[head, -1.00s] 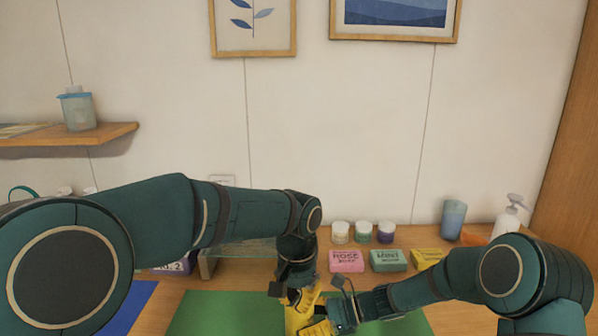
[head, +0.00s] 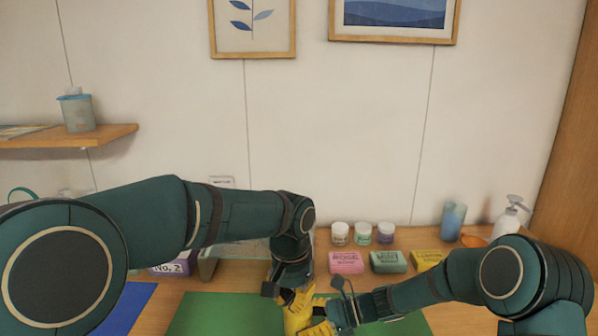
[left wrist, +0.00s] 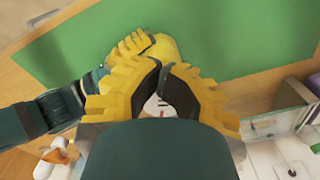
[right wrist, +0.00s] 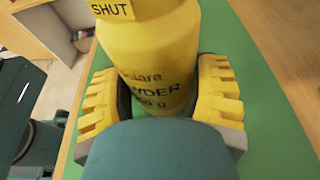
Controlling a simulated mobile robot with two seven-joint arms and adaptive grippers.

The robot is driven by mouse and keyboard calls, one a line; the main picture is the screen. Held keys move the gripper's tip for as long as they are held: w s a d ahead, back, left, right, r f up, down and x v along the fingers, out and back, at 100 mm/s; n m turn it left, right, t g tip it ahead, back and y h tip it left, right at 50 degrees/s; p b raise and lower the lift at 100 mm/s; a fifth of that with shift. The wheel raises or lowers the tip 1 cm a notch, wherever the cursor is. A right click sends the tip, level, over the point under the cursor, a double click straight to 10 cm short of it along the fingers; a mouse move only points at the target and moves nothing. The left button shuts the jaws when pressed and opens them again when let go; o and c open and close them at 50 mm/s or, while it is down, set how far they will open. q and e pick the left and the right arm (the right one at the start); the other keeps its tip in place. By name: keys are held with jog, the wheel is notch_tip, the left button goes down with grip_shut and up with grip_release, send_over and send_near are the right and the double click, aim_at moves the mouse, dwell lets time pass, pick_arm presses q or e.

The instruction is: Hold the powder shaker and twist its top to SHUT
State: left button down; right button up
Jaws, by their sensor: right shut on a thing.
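A small white patch with a red mark (left wrist: 157,106) shows between those fingers. The shaker's top is mostly hidden, so I cannot tell how firmly the left fingers grip it. In the head view both grippers meet over the green mat, the left one (head: 297,300) above.
The green mat (head: 220,312) lies under the grippers, with a blue mat (head: 125,305) to its left. A glass shelf piece (left wrist: 280,122) is near the left gripper.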

jog(key=shift+s+f, duration=0.1)
jog(key=shift+s, duration=0.1)
pick_arm(q)
jog(key=shift+w+a+f, duration=0.25)
jog(key=shift+a, duration=0.3)
jog(key=shift+w+a+f, duration=0.2)
jog(key=shift+a, duration=0.35)
pick_arm(e)
jog(key=shift+o, duration=0.2)
pick_arm(q)
jog(key=shift+w+a, duration=0.1)
jog(key=shift+w, duration=0.05)
pick_arm(e)
jog(key=shift+a, duration=0.1)
jog(key=shift+c, duration=0.2)
jog(key=shift+w+f, duration=0.1)
jog(key=shift+w, duration=0.1)
jog(key=shift+c, duration=0.2)
jog(key=shift+w, duration=0.1)
jog(key=shift+c, duration=0.2)
pick_arm(q)
notch_tip(320, 180, up, 6)
jog(key=shift+r, duration=0.25)
